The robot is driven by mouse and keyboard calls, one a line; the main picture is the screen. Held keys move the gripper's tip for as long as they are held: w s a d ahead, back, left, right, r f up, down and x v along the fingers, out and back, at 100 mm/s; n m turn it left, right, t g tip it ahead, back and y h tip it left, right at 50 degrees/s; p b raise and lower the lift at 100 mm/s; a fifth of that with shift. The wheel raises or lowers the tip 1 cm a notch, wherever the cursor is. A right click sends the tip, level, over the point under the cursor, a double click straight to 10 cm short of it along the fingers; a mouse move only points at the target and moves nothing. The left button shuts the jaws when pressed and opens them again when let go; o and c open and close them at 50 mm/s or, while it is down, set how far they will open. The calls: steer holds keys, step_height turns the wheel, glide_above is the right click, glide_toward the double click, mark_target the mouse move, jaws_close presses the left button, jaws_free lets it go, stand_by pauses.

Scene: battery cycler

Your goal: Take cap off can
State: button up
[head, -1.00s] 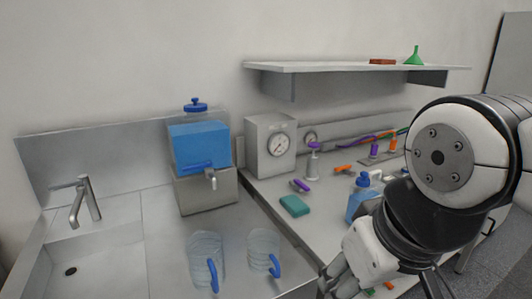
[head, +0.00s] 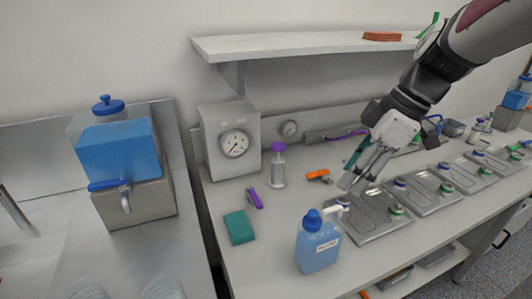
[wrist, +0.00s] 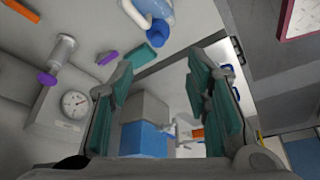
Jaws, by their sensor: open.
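A translucent can of blue liquid (head: 318,248) stands upright near the front of the grey bench in the head view. It has a white handle, a pale label and a blue cap (head: 312,219) on top. My gripper (head: 360,180) is above the bench, up and to the right of the can and apart from it. In the wrist view my gripper (wrist: 160,75) is open, with teal pads and nothing between the fingers. Part of the can (wrist: 158,8) shows at the top edge there, cut off by the frame.
Metal plates with small caps (head: 372,215) line the bench to the right of the can. A teal block (head: 239,227), a purple item (head: 254,198), a purple-topped post (head: 278,168) and a gauge box (head: 230,142) stand left and behind. A shelf (head: 300,44) hangs above.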

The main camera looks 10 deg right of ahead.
glide_toward(317, 213)
steer(key=x, duration=0.5)
steer(key=shift+s+a, duration=0.1)
steer(key=shift+s, duration=0.05)
steer(key=shift+p+x, duration=0.35)
steer(key=shift+x, duration=1.9)
steer(key=c, duration=0.8)
